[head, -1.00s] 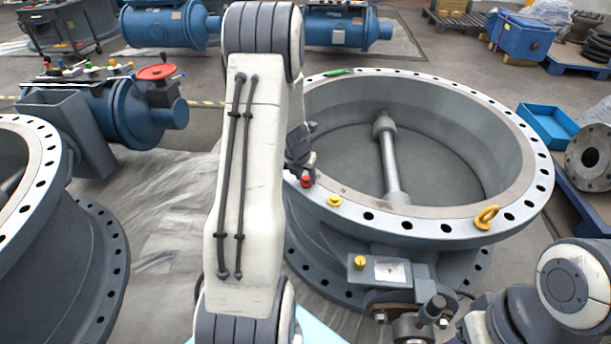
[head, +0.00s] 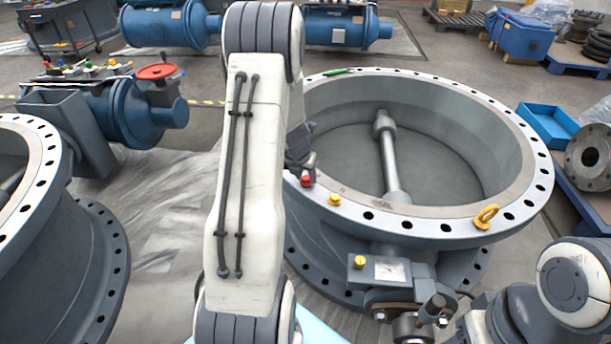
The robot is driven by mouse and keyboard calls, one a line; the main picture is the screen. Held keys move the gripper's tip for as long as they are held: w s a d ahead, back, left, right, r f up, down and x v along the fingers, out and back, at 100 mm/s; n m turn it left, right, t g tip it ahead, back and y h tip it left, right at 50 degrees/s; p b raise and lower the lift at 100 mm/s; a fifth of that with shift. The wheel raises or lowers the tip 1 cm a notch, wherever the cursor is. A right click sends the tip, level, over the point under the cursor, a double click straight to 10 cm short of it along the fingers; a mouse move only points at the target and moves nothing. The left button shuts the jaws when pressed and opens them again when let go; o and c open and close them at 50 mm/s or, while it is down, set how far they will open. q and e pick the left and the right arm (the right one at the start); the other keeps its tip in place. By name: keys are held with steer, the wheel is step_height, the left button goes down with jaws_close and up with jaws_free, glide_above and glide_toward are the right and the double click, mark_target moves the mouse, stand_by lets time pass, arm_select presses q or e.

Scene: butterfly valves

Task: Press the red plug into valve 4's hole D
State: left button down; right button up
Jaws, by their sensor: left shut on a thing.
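The red plug (head: 306,181) shows at the left rim of the large grey valve (head: 430,222) in the middle. My left gripper (head: 303,168) is shut on the red plug, just over the flange ring. Whether the plug is seated in a hole or only above it cannot be told, as the arm and gripper hide part of the rim there. A yellow plug (head: 334,200) sits in the rim to its right. No hole letters or valve number can be read. My right arm shows at the lower right; its gripper is not clearly visible.
Another valve (head: 30,200) stands at the left. A blue actuator with a red handwheel (head: 155,72) and coloured plugs is behind it.

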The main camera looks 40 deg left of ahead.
arm_select(q)
steer(key=shift+f, duration=0.2)
steer(key=shift+f+b, duration=0.4)
steer(key=shift+b, duration=0.05)
steer(key=shift+c, duration=1.7)
jaws_free()
steer(key=shift+r, duration=0.1)
steer(key=o, duration=0.3)
steer(key=shift+o, duration=0.2)
step_height(320, 180, up, 6)
steer(key=p, duration=0.7)
steer(key=shift+r, duration=0.1)
